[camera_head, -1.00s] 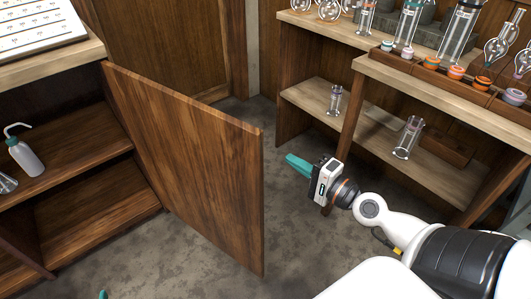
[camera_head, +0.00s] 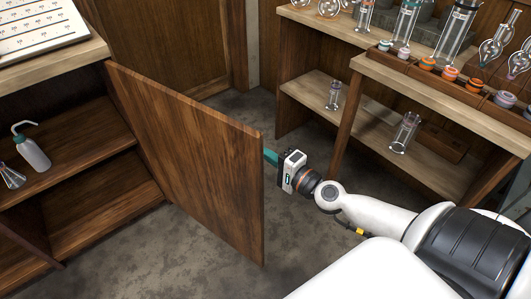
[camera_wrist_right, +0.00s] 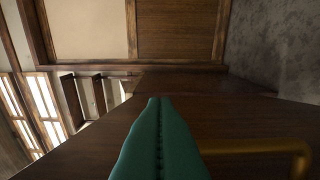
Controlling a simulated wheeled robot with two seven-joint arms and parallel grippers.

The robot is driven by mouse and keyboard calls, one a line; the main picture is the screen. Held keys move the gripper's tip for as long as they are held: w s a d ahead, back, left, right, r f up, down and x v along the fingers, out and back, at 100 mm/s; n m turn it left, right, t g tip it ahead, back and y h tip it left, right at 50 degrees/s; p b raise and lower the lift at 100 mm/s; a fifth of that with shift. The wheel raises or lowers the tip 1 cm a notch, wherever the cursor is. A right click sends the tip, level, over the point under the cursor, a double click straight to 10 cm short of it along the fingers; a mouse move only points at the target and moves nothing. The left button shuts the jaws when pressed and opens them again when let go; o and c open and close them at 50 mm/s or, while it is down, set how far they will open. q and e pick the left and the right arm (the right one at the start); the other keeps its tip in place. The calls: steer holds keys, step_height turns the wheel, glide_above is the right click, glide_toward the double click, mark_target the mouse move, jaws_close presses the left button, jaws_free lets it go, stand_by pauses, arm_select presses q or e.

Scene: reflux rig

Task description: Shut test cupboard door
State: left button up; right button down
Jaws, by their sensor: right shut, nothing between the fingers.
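The brown wooden cupboard door (camera_head: 190,160) stands wide open in the head view, hinged at the left on the cupboard (camera_head: 75,165), whose shelves are exposed. My right gripper (camera_head: 270,156) is at the door's free edge, on its right-hand side, with the teal fingertips partly hidden behind the door. In the right wrist view the gripper's teal fingers (camera_wrist_right: 160,100) are pressed together and empty, before a dark wooden surface. A brass bar handle (camera_wrist_right: 265,147) shows at the lower right there. I cannot tell whether the fingers touch the door. My left gripper is out of view.
A wash bottle (camera_head: 32,153) and a flask (camera_head: 11,176) stand on the cupboard shelf. A bench (camera_head: 435,100) with glassware and a rack stands at the right, with glass cylinders (camera_head: 404,133) on its lower shelf, near my right arm. Grey floor (camera_head: 190,250) is clear around the door.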

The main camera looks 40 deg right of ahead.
steer(key=shift+s+a, duration=0.2)
steer(key=shift+a, duration=0.2)
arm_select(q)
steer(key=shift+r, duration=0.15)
